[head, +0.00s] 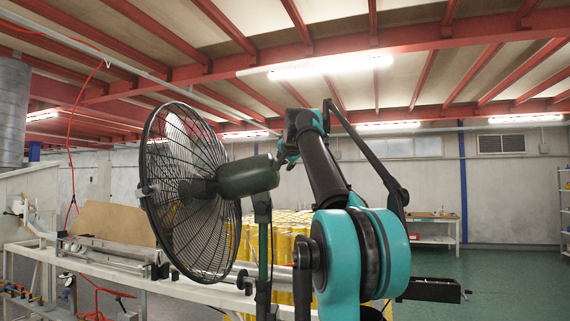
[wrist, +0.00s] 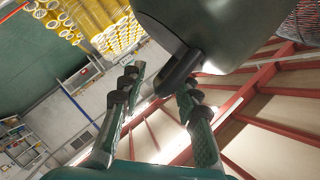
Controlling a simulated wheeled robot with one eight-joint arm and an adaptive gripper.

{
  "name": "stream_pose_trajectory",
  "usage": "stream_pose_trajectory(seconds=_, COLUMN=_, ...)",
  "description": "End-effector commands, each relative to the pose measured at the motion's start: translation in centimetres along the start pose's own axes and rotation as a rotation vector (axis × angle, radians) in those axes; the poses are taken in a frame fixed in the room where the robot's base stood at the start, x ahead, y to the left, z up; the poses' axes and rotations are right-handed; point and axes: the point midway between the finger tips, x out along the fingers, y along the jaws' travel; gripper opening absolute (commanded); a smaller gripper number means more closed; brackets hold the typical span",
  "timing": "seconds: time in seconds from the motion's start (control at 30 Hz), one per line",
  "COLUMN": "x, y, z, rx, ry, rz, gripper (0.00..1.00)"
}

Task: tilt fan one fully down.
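Fan one has a round black wire cage (head: 190,205) and a dark green motor housing (head: 248,176) on a green pole (head: 264,245). Its face points left and leans somewhat downward, with the housing's rear end raised. My gripper (head: 283,155) is at the housing's rear end, partly hidden by it. In the wrist view, my gripper (wrist: 160,84) is open, with its two fingers apart. The housing (wrist: 215,30) fills the top, and a black stub (wrist: 181,73) on it reaches down close to the right fingertip. I cannot tell whether they touch.
A long white bench (head: 190,290) with metal rails runs behind the fan. Many yellow rolls (head: 285,228) stand beyond it. A white table (head: 432,232) is at the back right. The green floor (head: 510,275) on the right is mostly clear.

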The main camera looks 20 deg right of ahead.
Motion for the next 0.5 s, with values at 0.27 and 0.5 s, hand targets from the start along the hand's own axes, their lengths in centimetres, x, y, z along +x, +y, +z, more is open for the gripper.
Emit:
stream_pose_trajectory(seconds=0.27, x=-0.4, y=0.0, z=0.0, rx=0.000, ry=0.000, rz=0.000, gripper=0.32)
stream_pose_trajectory(seconds=0.5, x=-4.0, y=0.0, z=0.0, rx=-0.001, ry=0.000, rz=0.000, gripper=0.32)
